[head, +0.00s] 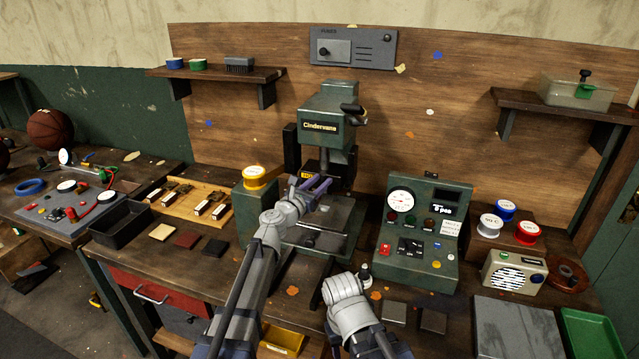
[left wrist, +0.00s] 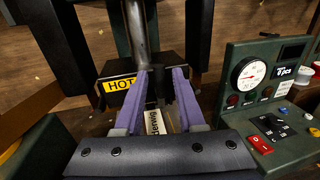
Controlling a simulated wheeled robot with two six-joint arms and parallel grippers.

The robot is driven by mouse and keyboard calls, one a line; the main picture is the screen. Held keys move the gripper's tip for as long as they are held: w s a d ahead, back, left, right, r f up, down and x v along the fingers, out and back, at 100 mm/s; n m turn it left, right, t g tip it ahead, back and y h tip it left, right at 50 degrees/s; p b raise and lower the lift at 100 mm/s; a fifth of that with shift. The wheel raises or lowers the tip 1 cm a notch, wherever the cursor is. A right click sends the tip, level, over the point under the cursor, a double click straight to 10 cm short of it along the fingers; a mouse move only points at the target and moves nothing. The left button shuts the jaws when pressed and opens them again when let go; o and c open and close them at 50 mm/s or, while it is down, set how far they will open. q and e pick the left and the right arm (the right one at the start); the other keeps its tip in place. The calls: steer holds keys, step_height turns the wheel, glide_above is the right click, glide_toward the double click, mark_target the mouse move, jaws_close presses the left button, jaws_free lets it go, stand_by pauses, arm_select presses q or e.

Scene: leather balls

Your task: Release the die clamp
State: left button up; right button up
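The green Cindervana press (head: 328,115) stands at the middle of the bench, its head above a grey bed plate (head: 335,215). My left gripper (head: 318,184), with purple fingers, is under the press head. In the left wrist view its fingers (left wrist: 161,75) are apart, near the press's metal shaft (left wrist: 138,35) and a black block with a yellow HOT label (left wrist: 122,84). A small dark part (left wrist: 158,88) shows between the fingertips. I cannot tell whether it is the die clamp or whether the fingers touch it. My right gripper is not in view.
A green control box with a gauge (head: 425,225) stands right of the press. A wooden tray of dies (head: 190,205) and a black bin (head: 122,224) lie further left. Colored spools (head: 505,210) and a radio (head: 514,272) are right.

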arm_select(q)
jaws_close()
stand_by(0.5)
steer(key=d+m, duration=0.1)
steer(key=m, duration=0.2)
steer(key=m+y+p, duration=0.1)
steer(key=m, duration=0.2)
steer(key=s+d+f+m+g+y+p, duration=0.1)
steer(key=m, duration=0.2)
steer(key=shift+d, duration=0.3)
steer(key=m, duration=0.2)
steer(key=shift+d+f+m+y, duration=0.25)
steer(key=shift+m+y, duration=0.05)
steer(key=shift+s+d+f+m+y, duration=0.1)
steer(key=shift+f+m+y, duration=0.25)
steer(key=shift+m, duration=0.7)
steer(key=shift+d+f+m+y, duration=0.1)
steer(key=shift+f+m+y, duration=0.2)
steer(key=shift+m, duration=0.75)
